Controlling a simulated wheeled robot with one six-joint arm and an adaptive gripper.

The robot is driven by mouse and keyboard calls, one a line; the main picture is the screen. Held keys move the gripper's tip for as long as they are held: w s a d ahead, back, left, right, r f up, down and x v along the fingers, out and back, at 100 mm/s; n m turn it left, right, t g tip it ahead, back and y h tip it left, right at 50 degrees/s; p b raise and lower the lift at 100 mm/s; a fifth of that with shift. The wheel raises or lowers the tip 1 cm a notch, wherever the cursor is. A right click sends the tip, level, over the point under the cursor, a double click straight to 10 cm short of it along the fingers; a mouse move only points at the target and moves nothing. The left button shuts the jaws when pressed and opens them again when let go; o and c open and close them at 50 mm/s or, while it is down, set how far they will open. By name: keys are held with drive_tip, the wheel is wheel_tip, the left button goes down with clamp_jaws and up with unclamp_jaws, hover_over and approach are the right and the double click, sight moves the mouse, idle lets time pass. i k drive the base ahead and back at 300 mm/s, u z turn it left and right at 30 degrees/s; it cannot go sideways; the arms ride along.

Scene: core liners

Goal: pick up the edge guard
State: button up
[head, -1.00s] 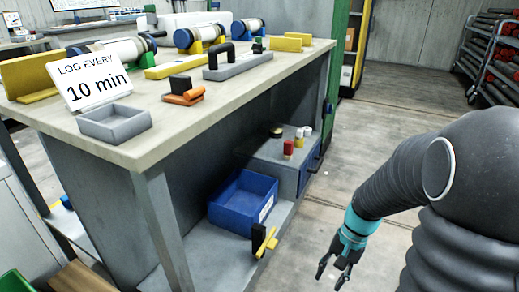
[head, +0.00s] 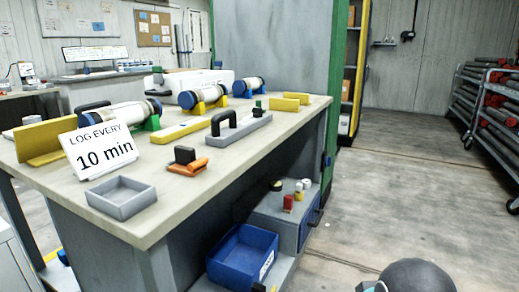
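No object is labelled as the edge guard. Yellow angled pieces that could be it stand on the workbench: a long one (head: 46,139) at the left behind the sign, and a smaller one (head: 290,103) near the far right corner. A flat yellow strip (head: 180,130) lies between them, beside a grey block with a black handle (head: 238,127). My gripper is out of the picture; only a dark part of my arm shows at the bottom right edge, so its fingers cannot be seen.
The workbench (head: 140,224) also holds a "LOG EVERY 10 min" sign (head: 99,151), a grey tray (head: 121,197), an orange tool (head: 187,166) and several cylinders on stands. A blue bin (head: 243,262) sits below. Floor to the right is clear, up to racks (head: 490,110).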

sight(304, 98)
drive_tip(key=z, duration=0.4)
drive_tip(key=i, duration=0.5)
drive_tip(key=z, duration=0.95)
drive_tip(key=i, duration=0.85)
drive_tip(key=u, duration=0.35)
drive_tip(key=i, duration=1.05)
drive_tip(key=u, duration=0.85)
